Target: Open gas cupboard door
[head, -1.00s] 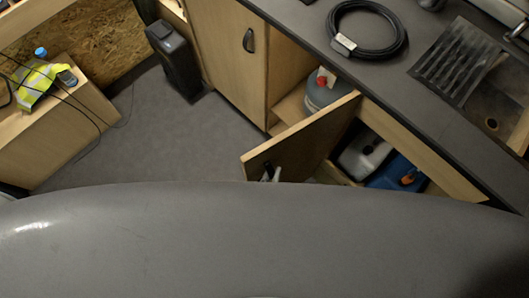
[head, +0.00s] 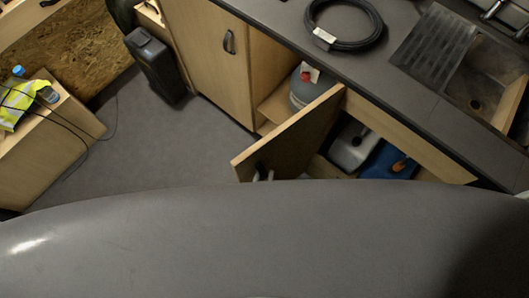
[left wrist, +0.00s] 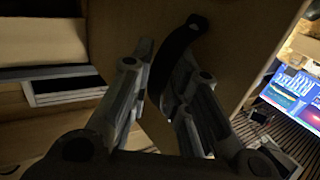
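The gas cupboard door (head: 290,140), a light wood panel, stands swung out from the counter front in the head view. Behind it a grey gas cylinder (head: 306,94) with a red part on top shows in the open cupboard. In the left wrist view the black curved handle (left wrist: 178,50) lies between the two fingers of my left gripper (left wrist: 163,75), which look closed on it. In the head view only a little of the left gripper (head: 262,175) shows at the door's handle; my own grey body hides the rest. My right gripper is not in view.
A closed cupboard door (head: 215,60) is to the left. A black bin (head: 155,65) and a wooden bench (head: 50,150) border the clear grey floor (head: 170,145).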

